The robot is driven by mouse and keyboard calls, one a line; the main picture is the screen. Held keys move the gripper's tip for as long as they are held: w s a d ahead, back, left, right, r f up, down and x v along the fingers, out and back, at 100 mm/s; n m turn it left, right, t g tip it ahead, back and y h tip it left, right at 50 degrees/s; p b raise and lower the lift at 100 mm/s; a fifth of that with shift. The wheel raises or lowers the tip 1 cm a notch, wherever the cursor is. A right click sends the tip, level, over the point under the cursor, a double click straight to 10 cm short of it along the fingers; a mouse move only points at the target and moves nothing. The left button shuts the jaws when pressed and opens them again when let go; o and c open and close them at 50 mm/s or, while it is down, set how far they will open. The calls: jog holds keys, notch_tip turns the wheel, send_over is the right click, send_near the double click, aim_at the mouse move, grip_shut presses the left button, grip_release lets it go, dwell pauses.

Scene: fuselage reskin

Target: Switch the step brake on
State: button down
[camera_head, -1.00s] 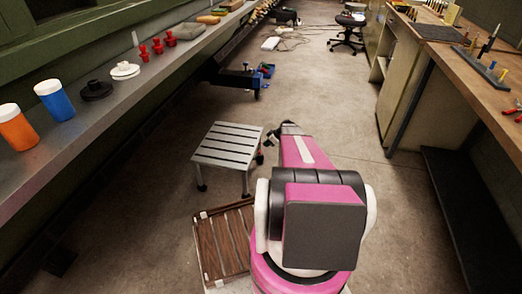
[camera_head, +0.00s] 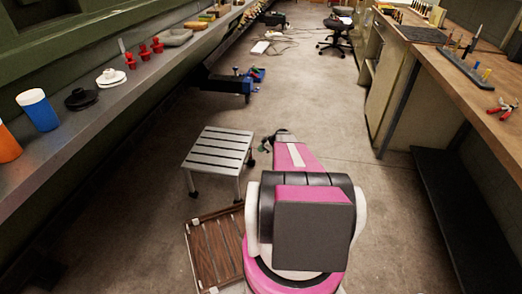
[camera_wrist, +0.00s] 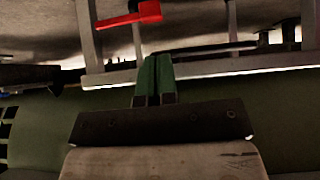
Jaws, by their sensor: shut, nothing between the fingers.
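The grey slatted step (camera_head: 218,148) stands on the floor ahead, left of my arm, with dark feet. In the wrist view its pale frame bar (camera_wrist: 215,67) and legs cross the upper part. A red lever (camera_wrist: 130,16), which looks like the brake lever, sits at the top, above and slightly left of my fingertips. My gripper (camera_wrist: 154,62) has green fingers shut together, with nothing between them. A gap shows in the picture between fingertips and lever. In the head view my gripper (camera_head: 264,148) is small and partly hidden, just right of the step. The brake's state cannot be told.
A brown slatted panel (camera_head: 214,248) lies on the floor in front of the step, beside my base. A long shelf (camera_head: 105,105) with cups and red parts runs along the left. A workbench (camera_head: 465,80) stands right.

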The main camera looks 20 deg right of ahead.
jog(key=x, duration=0.8)
jog(key=shift+s+f, duration=0.15)
notch_tip(320, 180, down, 9)
jog(key=n+t+h, duration=0.2)
jog(key=t, duration=0.1)
jog(key=shift+w+d, duration=0.25)
jog(key=shift+w, duration=0.2)
dwell(0.6)
jog(key=shift+w, duration=0.1)
dwell(0.4)
jog(key=shift+d, duration=0.1)
